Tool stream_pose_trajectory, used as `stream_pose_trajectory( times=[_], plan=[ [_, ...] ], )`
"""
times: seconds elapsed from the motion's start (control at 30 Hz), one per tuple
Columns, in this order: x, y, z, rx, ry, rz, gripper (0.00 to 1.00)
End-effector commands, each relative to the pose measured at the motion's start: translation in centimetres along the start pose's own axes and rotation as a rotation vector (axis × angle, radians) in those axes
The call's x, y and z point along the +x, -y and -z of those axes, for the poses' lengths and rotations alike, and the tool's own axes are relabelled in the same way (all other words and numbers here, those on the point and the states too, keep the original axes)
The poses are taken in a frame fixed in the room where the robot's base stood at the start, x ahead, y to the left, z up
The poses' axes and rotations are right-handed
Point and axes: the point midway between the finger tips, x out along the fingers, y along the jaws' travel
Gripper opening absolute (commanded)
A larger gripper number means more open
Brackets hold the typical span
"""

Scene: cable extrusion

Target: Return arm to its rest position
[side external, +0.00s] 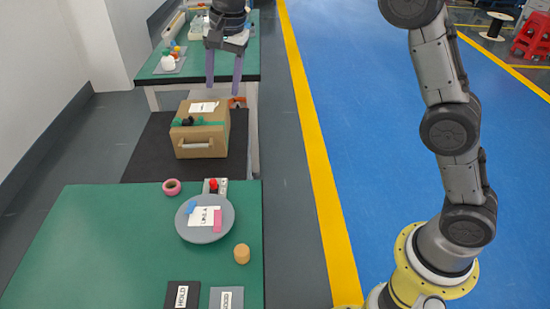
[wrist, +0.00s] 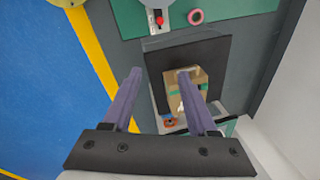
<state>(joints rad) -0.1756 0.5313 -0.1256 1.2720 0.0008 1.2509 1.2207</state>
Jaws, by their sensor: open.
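My gripper (side external: 223,80) hangs at the top of the side view, above the far end of the cardboard box (side external: 202,140). Its two purple fingers point down, apart and with nothing between them. In the wrist view my gripper (wrist: 160,85) also shows its fingers spread wide. The box (wrist: 200,77) appears there beyond the right finger, partly hidden by it. The box has a handle on its front, a white label and green and dark items on top. My arm curves along the right of the side view.
A green table (side external: 110,240) in front bears a grey plate (side external: 208,234), a pink tape roll (side external: 172,187), a red button (side external: 213,184), a wooden cylinder (side external: 242,254), a HOLD card (side external: 182,294) and a grey card (side external: 226,297). A black platform (side external: 148,150) carries the box. Blue floor is clear right.

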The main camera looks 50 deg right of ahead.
Motion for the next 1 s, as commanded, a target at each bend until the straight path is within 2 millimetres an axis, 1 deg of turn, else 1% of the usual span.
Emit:
stream_pose_trajectory(
  times=[0.03,0.1,0.17,0.2,0.33,0.37,0.4,0.47,0.5,0.57,0.6,0.73,0.8,0.87,0.9,0.97,1.0],
  plan=[
    [-2.4,-1.4,0.1,-0.003,-0.012,0.026,0.58],
    [-4.9,-3.3,0.2,-0.017,-0.027,0.052,0.58],
    [-6.8,-5.1,0.1,-0.035,-0.041,0.074,0.58],
    [-7.9,-6.3,-0.1,-0.049,-0.05,0.087,0.58],
    [-11.0,-10.7,-0.8,-0.109,-0.082,0.128,0.58],
    [-11.6,-11.7,-1.0,-0.126,-0.09,0.136,0.58],
    [-12.2,-13.1,-1.4,-0.148,-0.101,0.145,0.58],
    [-13.0,-15.3,-1.9,-0.186,-0.118,0.16,0.58],
    [-13.4,-16.7,-2.4,-0.213,-0.13,0.168,0.58],
    [-13.8,-18.9,-3.0,-0.257,-0.149,0.18,0.58],
    [-13.9,-20.4,-3.5,-0.288,-0.162,0.186,0.58],
    [-13.4,-25.1,-5.2,-0.401,-0.203,0.198,0.58],
    [-12.7,-27.4,-6.2,-0.468,-0.225,0.2,0.58],
    [-11.9,-29.3,-7.0,-0.528,-0.241,0.198,0.58],
    [-11.2,-30.4,-7.5,-0.569,-0.25,0.195,0.58],
    [-10.0,-32.1,-8.2,-0.637,-0.262,0.187,0.58],
    [-9.1,-33.1,-8.7,-0.686,-0.267,0.178,0.58]
  ],
)
